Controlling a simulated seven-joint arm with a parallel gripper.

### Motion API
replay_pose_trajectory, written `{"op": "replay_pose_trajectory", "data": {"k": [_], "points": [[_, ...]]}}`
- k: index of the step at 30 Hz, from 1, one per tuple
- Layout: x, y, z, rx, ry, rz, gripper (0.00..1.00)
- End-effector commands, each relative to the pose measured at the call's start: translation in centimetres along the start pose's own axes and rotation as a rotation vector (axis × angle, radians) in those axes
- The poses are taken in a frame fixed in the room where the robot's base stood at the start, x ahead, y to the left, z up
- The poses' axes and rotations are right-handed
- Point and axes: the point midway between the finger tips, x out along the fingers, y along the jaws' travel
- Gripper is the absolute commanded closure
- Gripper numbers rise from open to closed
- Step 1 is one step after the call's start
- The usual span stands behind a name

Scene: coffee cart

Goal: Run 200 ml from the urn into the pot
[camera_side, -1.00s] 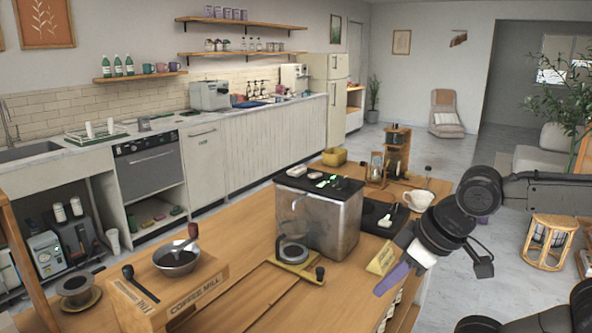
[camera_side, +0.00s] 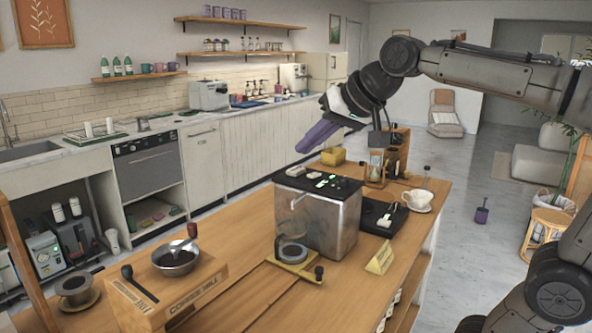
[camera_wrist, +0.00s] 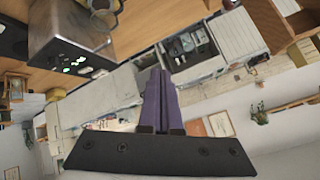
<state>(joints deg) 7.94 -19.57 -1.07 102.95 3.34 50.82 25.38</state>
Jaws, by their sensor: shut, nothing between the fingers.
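The urn (camera_side: 335,228) is a boxy grey metal vessel with a black top on the wooden counter. Green-lit controls (camera_side: 326,181) show on its top, and a thin spout (camera_side: 298,200) is on its left side. The pot (camera_side: 291,253), which looks like clear glass with a grey ring, sits on a yellow base below the spout. Its water level is too small to tell. My gripper (camera_side: 303,147), with purple fingers, is shut and empty, raised in the air above the urn in the picture. The wrist view shows the shut fingers (camera_wrist: 155,75), with the urn (camera_wrist: 72,22) at upper left.
A white cup (camera_side: 418,197) and a black tray (camera_side: 376,212) are right of the urn. A wooden rack (camera_side: 397,150) is behind.

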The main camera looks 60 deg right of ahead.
Motion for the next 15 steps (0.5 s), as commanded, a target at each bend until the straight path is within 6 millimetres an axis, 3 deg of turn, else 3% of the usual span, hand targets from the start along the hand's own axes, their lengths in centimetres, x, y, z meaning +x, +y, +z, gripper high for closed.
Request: {"op": "replay_pose_trajectory", "data": {"k": [3,8,15], "points": [[1.9,-0.5,-5.2,0.094,0.042,0.012,1.0],[4.8,0.0,-11.4,0.207,0.094,0.028,1.0],[10.4,3.5,-19.2,0.349,0.155,0.069,1.0]]}}
